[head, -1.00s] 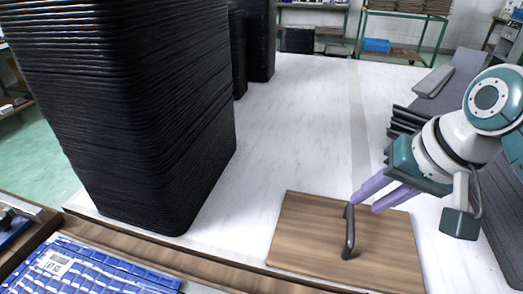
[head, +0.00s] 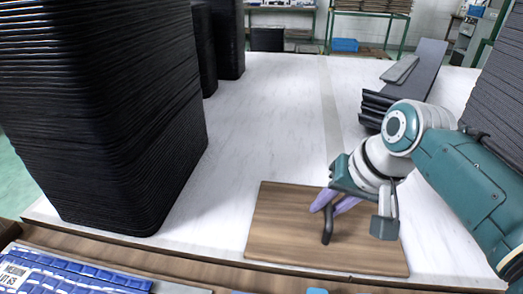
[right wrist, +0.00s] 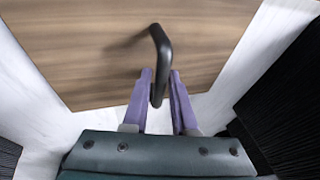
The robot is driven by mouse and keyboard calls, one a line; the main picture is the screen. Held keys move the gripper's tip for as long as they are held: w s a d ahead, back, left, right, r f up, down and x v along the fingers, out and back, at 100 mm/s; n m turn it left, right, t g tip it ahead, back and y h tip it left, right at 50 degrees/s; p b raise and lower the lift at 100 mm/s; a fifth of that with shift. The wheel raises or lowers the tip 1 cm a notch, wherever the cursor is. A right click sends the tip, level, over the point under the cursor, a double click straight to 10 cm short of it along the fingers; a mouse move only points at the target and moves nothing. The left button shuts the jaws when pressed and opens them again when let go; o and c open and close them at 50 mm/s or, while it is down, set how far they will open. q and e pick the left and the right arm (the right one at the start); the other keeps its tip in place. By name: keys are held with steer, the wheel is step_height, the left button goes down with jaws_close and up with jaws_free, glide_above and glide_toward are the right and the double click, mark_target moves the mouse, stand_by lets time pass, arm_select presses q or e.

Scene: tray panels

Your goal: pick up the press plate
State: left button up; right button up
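The press plate is a flat brown wooden board (head: 275,225) lying on the white table, with a dark bent handle (head: 327,228) standing up from it. My right gripper (head: 334,203) comes in from the right, low over the board at the handle. In the right wrist view the handle (right wrist: 160,50) runs between the two purple fingers of the right gripper (right wrist: 161,74). The fingers are apart, with a small gap visible on the right side of the handle. The board (right wrist: 90,45) lies flat beyond them. My left gripper is not in view.
A tall stack of black trays (head: 110,120) stands left of the board, with more stacks behind it. Dark grey panels (head: 400,85) lie behind my right arm, and another dark stack (head: 500,110) stands at right. Blue items (head: 70,270) sit at front left. The middle of the white table (head: 270,120) is clear.

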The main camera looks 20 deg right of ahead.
jaws_close()
stand_by(1.2)
